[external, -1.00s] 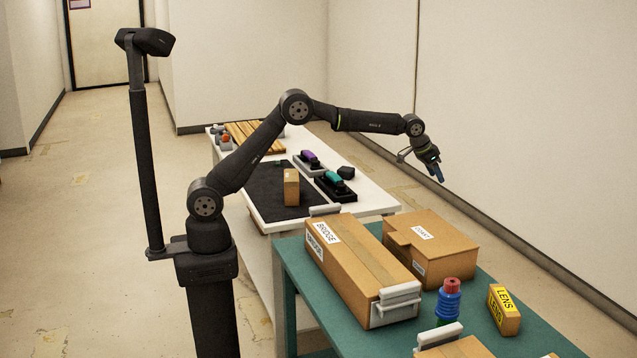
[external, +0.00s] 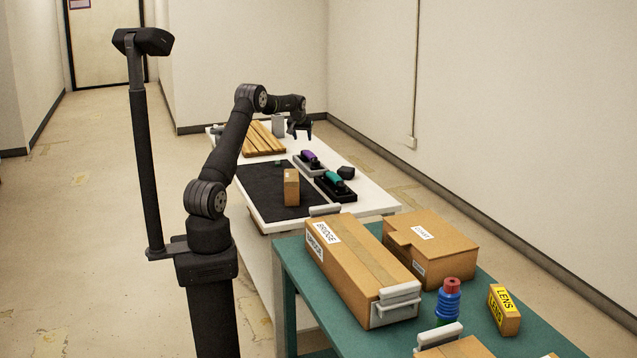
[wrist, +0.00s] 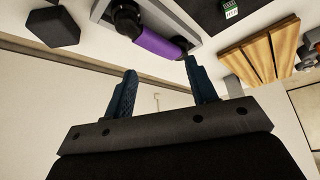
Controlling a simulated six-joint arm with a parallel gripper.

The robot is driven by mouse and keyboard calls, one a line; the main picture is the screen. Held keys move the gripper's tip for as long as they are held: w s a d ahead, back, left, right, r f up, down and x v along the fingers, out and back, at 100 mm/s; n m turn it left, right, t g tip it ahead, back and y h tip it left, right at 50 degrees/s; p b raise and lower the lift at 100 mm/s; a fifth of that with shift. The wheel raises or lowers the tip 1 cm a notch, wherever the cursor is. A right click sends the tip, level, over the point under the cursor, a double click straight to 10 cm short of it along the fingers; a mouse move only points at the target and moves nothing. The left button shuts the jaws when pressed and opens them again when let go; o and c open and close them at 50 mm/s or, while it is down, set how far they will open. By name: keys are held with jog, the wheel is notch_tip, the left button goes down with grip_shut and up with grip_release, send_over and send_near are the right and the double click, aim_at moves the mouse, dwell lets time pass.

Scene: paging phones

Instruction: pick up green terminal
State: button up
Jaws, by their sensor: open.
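The green terminal (external: 278,162) is a small green block on the black mat; it also shows at the top edge of the wrist view (wrist: 230,5), partly cut off. My gripper (external: 300,136) is open and empty, above the far part of the white table, farther back than the terminal and to its right in the picture. In the wrist view its two blue fingers stand apart, with a purple handset beyond them and the terminal up and to the right.
The purple handset (external: 310,156) and a teal handset (external: 332,179) rest on bases beside the black mat (external: 262,190). A cardboard box (external: 291,188) stands on the mat. A slatted wooden board (external: 258,139) and a grey cup (external: 278,125) are at the far end.

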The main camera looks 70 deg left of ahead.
jog(key=n, duration=0.2)
send_near(277, 160)
jog(key=shift+w+a+f+g+y, duration=0.15)
jog(key=shift+w+f+g, duration=0.1)
jog(key=shift+w+f, duration=0.3)
jog(key=shift+w+a+f+g+y, duration=0.15)
jog(key=shift+w+f+g, duration=0.1)
jog(key=shift+w+f, duration=0.3)
jog(key=shift+s+x, duration=0.2)
jog(key=shift+x, duration=1.35)
jog(key=shift+s+x, duration=0.2)
jog(key=shift+x, duration=1.3)
jog(key=shift+f, duration=0.1)
jog(key=c, duration=1.1)
